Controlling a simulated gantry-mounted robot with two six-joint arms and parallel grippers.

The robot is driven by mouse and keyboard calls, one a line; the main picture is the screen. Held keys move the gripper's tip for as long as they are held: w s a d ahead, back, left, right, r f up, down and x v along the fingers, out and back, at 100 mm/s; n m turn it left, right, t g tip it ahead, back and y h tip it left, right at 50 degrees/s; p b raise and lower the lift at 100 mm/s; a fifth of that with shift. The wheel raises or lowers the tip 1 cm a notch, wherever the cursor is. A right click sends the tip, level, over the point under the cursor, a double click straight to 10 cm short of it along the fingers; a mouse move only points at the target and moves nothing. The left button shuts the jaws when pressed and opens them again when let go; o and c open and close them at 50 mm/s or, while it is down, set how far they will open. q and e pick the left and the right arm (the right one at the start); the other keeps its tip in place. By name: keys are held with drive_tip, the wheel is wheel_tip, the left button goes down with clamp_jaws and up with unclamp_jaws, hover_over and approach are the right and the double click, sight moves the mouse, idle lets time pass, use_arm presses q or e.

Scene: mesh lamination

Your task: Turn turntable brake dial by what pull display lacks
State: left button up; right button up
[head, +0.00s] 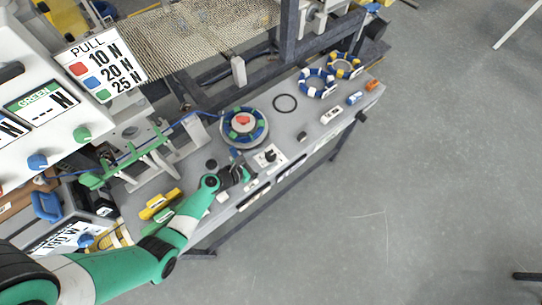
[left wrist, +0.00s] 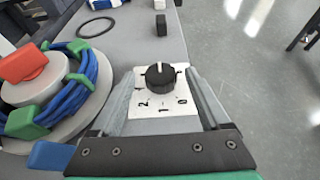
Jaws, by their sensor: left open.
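The brake dial is a black knob (left wrist: 160,76) on a white plate (left wrist: 165,103) marked 2, 1 and 0. A white mark on the knob is at its far side, away from the numbers. In the head view the dial (head: 269,156) sits on the grey bench near the turntable (head: 243,126). My left gripper (head: 246,172) is open just in front of the dial. In the left wrist view its fingers frame the plate and knob, with no clear grip. The pull sign (head: 102,68) lists red 10 N, blue 20 N, green 25 N. A display (head: 42,104) reads GREEN with dashes.
The turntable holds a blue coil with green clips and a red knob (left wrist: 24,64) beside the left finger. A black ring (head: 285,103), a black block (head: 302,136) and blue-and-white coils (head: 317,83) lie further along the bench (head: 325,103). Yellow (head: 160,203) and green pieces lie near my arm.

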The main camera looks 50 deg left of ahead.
sight(271, 155)
use_arm(q)
drive_tip(key=x, duration=0.2)
drive_tip(key=shift+w+f+b, duration=0.2)
drive_tip(key=shift+w+b, duration=0.1)
drive_tip(key=shift+b, duration=0.1)
drive_tip(key=shift+w, duration=0.3)
use_arm(e)
drive_tip(key=shift+f, duration=0.7)
use_arm(q)
drive_tip(key=shift+c, duration=0.2)
clamp_jaws()
drive_tip(key=shift+d, duration=0.1)
use_arm(e)
drive_tip(key=shift+r, duration=0.15)
